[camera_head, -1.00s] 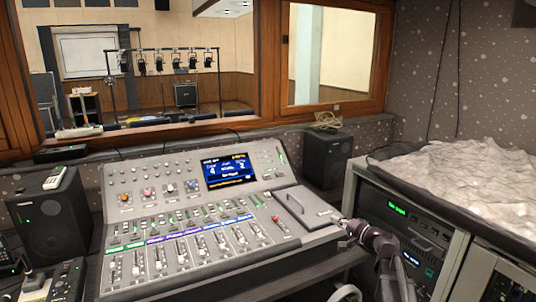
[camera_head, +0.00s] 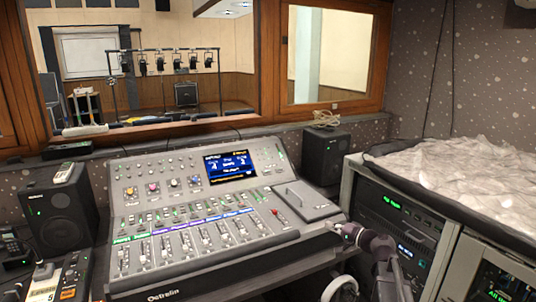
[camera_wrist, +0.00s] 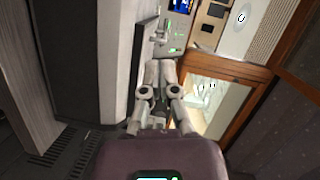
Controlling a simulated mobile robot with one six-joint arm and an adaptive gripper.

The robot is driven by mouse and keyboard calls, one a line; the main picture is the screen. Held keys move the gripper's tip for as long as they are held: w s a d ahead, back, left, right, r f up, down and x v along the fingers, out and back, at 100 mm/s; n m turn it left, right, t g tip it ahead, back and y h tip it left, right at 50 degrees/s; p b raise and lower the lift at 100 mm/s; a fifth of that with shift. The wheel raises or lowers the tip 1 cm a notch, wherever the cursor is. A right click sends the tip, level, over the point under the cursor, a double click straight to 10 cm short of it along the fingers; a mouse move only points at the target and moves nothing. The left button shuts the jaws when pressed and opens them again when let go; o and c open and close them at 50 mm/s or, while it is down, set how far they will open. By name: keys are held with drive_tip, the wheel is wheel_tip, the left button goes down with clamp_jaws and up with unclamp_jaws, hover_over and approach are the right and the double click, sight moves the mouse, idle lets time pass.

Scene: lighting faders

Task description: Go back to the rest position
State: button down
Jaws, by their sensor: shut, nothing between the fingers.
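The grey lighting console (camera_head: 165,207) stands on the desk in the head view, with rows of faders (camera_head: 205,238), knobs and a lit blue screen (camera_head: 231,166). My gripper (camera_head: 342,229) is close to the console's right front corner in the head view; whether it touches is hard to tell. In the wrist view, the two fingers of my gripper (camera_wrist: 160,64) are together and hold nothing. Part of the console, tilted, shows beyond them near the top. My arm hides some of the rack's front in the head view.
A black speaker (camera_head: 62,212) stands left of the console and another (camera_head: 322,158) behind its right side. A rack (camera_head: 395,213) with lit displays stands at the right, under a crumpled pale cover (camera_head: 470,165). A wood-framed window (camera_head: 332,58) is behind.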

drive_tip(key=s+a+f+n+g+h, duration=0.3)
drive_tip(key=s+a+f+n+g, duration=0.35)
drive_tip(key=s+f, duration=0.5)
drive_tip(key=s+d+f+g+h, duration=0.1)
drive_tip(key=s+f+g+h, duration=0.2)
drive_tip(key=s, duration=0.4)
drive_tip(key=s+d+f+g+h, duration=0.1)
drive_tip(key=s+f+g+h, duration=0.15)
drive_tip(key=s+h, duration=0.35)
wheel_tip(320, 180, up, 16)
drive_tip(key=p, duration=1.5)
drive_tip(key=shift+s+y, duration=0.4)
drive_tip(key=shift+f+n, duration=0.1)
drive_tip(key=shift+n, duration=0.15)
